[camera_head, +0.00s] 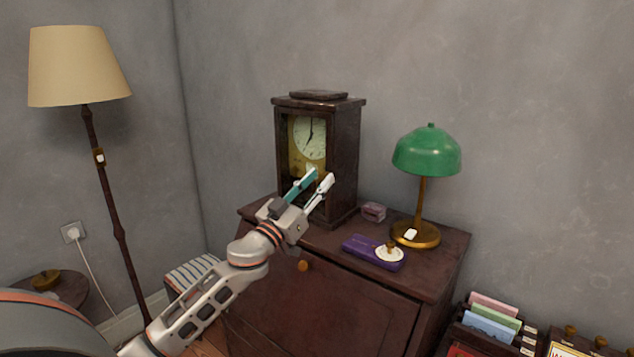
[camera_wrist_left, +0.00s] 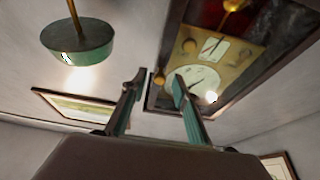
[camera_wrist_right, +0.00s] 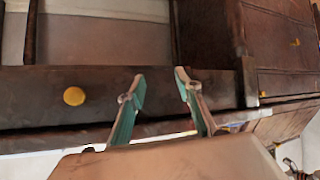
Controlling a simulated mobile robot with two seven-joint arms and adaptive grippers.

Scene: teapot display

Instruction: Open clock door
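The clock (camera_head: 345,150), a dark wooden case with a pale dial (camera_head: 309,137), stands on a wooden cabinet. Its glazed door looks shut in the head view. My left gripper (camera_head: 322,176) is open in front of the lower part of the clock and hides some of it. In the left wrist view, the clock's dial (camera_wrist_left: 197,84) appears upside down. A small brass knob (camera_wrist_left: 158,78) on the door frame shows between the open left fingertips (camera_wrist_left: 159,80); contact cannot be told. My right gripper (camera_wrist_right: 160,77) is open and empty, seen only in the right wrist view.
The cabinet (camera_head: 440,262) also bears a green lamp (camera_head: 427,152), a purple box (camera_head: 360,246) and a small pinkish box (camera_head: 373,211) right of the clock. A floor lamp (camera_head: 78,66) stands left. The right wrist view shows dark wooden furniture with a yellow knob (camera_wrist_right: 74,96).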

